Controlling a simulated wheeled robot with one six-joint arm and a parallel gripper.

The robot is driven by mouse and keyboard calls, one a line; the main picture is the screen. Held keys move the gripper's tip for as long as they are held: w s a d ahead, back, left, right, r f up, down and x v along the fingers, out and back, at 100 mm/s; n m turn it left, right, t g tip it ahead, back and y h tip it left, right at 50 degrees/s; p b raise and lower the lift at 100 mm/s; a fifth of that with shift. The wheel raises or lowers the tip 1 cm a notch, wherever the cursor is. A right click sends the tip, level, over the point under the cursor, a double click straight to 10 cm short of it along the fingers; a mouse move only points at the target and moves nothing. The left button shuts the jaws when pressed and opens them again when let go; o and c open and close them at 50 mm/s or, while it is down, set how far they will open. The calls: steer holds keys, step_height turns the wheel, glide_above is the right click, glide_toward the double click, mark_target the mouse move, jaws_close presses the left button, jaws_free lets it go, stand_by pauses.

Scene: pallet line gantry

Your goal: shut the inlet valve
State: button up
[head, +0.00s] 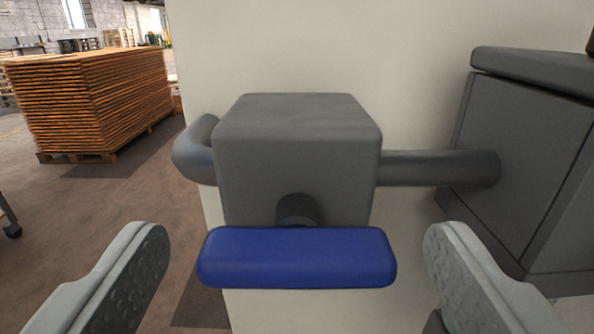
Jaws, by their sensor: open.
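The inlet valve is a dark grey block (297,150) on a grey pipe in front of a pale panel. Its blue lever handle (296,258) lies level across the front of the block, on a short round stem (297,209). The handle runs left to right, in line with the pipe's right part. My gripper (296,250) is open, with one finger on each side of the handle. Gaps show between the fingers and the handle's ends, so nothing is held. The lower parts of both fingers are cut off by the picture's edge.
The pipe (435,168) runs right into a dark grey box (520,150) and bends back toward the panel (410,60) at left. A stack of boards (95,100) stands on a pallet far left. Brown floor (90,215) lies open between.

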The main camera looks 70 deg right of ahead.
steer(key=shift+x, duration=1.25)
steer(key=shift+c, duration=0.2)
steer(key=c, duration=0.9)
steer(key=shift+c, duration=0.2)
